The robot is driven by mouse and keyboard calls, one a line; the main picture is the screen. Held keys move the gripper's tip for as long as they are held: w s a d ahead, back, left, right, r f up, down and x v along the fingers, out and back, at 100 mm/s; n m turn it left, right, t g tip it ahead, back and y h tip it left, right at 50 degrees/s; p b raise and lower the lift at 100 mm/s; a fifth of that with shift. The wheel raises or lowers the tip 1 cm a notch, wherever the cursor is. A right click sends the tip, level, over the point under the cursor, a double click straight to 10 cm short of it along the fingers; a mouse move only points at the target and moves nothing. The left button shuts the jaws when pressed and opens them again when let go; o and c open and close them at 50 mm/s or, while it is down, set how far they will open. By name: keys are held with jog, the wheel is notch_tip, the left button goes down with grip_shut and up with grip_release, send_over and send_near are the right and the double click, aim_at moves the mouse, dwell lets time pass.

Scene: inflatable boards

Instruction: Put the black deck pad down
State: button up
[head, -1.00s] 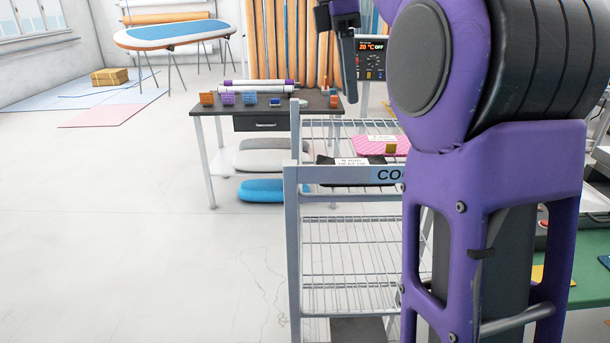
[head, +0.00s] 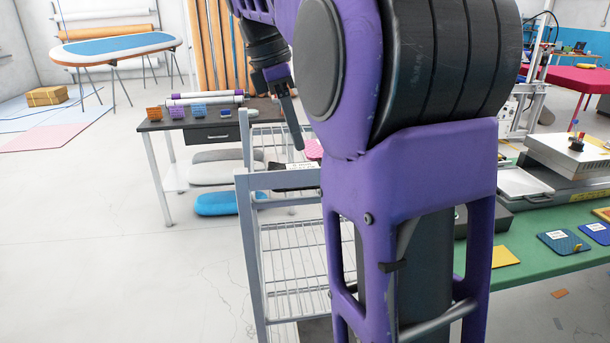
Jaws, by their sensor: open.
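A black flat pad (head: 294,188) with a white label lies on the top shelf of the grey wire rack (head: 243,215), just behind its front rail. Most of the pad is hidden behind my arm, and its label cannot be read. My gripper (head: 291,118) hangs above the back part of the rack, fingers pointing down. It is open, and I see nothing held in it. One dark finger shows clearly; the other is hard to make out. The gripper appears apart from the black pad.
A pink pad (head: 313,149) is on the rack's top shelf, partly hidden by my arm. A dark table (head: 200,135) with small coloured blocks and rolls stands behind left. A green bench (head: 535,245) with pads and a press is at right.

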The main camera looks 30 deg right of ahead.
aim_at(309, 175)
jog(key=b+x, duration=0.1)
jog(key=x, duration=0.7)
jog(key=shift+s+f+b, duration=0.1)
jog(key=shift+f+b, duration=0.05)
jog(key=shift+b, duration=0.2)
grip_shut()
